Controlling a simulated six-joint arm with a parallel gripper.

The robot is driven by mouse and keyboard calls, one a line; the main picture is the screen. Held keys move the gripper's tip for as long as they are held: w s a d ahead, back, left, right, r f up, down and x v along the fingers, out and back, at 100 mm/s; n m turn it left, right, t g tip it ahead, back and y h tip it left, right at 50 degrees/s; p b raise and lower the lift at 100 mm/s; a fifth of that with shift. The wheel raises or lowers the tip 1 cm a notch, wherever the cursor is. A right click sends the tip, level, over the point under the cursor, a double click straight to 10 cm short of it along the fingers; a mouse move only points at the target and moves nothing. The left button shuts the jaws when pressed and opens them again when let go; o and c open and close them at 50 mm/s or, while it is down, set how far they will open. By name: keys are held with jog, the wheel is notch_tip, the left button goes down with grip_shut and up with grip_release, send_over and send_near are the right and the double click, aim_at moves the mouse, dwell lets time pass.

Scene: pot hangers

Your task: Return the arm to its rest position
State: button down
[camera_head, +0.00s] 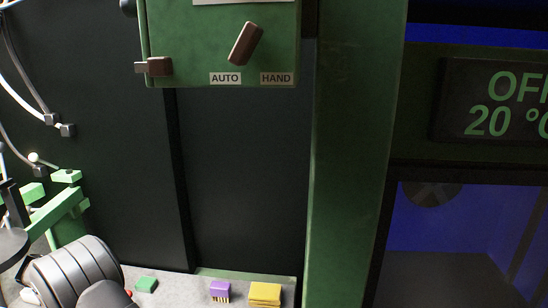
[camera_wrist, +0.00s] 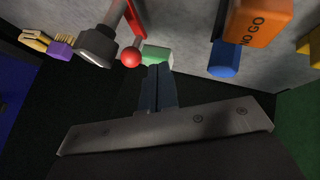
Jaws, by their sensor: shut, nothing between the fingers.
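My gripper (camera_wrist: 158,72) is in the lower middle of the wrist view, with its two dark fingers together and nothing between them. A green block (camera_wrist: 156,54) appears just beyond the fingertips; I cannot tell whether they touch. In the head view, a large grey ribbed arm part (camera_head: 75,270), which seems to be mine, is at the lower left. The fingers are not clearly visible there.
On the grey ledge (camera_head: 192,288) lie a green block (camera_head: 146,284), a purple piece (camera_head: 220,290) and a yellow block (camera_head: 265,293). A red ball (camera_wrist: 131,57), a grey cylindrical part (camera_wrist: 97,45) and an orange NO GO piece (camera_wrist: 258,22) are near my gripper. A green AUTO/HAND switch box (camera_head: 215,50) hangs above.

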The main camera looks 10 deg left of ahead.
jog(key=shift+s+a+f+n+t+y, duration=0.2)
jog(key=shift+s+a+f+n+y, duration=0.15)
jog(key=shift+s+n, duration=0.35)
jog(key=shift+s+a+f+n+t+y, duration=0.25)
jog(key=shift+s+f+n+y, duration=0.25)
jog(key=shift+n, duration=0.3)
